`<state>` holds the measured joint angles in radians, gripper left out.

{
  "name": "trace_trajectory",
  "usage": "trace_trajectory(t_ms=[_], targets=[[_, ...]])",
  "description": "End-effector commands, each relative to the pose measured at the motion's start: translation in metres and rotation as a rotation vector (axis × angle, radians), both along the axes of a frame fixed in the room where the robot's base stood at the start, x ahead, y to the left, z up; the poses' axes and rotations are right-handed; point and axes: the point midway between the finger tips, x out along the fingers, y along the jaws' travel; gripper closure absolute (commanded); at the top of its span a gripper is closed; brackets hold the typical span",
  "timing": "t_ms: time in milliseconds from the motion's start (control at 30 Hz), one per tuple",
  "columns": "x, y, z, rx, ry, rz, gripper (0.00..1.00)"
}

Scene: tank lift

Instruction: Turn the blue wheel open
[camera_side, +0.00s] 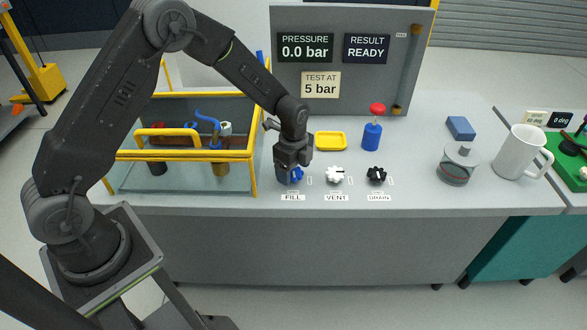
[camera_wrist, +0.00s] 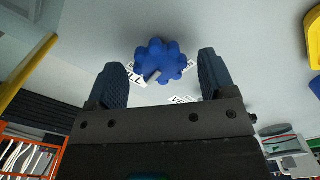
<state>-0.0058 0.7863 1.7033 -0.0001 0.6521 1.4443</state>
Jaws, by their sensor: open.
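The blue wheel (camera_side: 296,174) sits on the bench top above the FILL label (camera_side: 292,197), partly hidden by my gripper in the side view. In the wrist view the lobed blue wheel (camera_wrist: 160,60) lies between and just beyond the fingertips, with a pale pointer mark on its near side. My gripper (camera_side: 287,178) is open and points down at the wheel. In the wrist view both dark fingers (camera_wrist: 161,72) stand apart with a visible gap on each side of the wheel. Nothing is held.
A white VENT wheel (camera_side: 335,174) and a black DRAIN wheel (camera_side: 376,174) stand to the right. The yellow-framed tank (camera_side: 254,140) is close on the left. A yellow tray (camera_side: 331,141) and a red-topped blue plunger (camera_side: 372,136) stand behind. The panel reads 0.0 bar and READY.

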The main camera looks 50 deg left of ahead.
Motion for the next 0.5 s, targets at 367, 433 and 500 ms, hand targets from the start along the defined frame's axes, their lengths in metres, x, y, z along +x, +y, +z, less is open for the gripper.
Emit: trace_trajectory(t_ms=[367,433,500], targets=[[0.001,0.0,0.076,0.0,-0.006,0.0,0.23],[0.001,0.0,0.09,0.0,-0.006,0.0,0.23],[0.001,0.0,0.103,0.0,-0.005,0.0,0.23]])
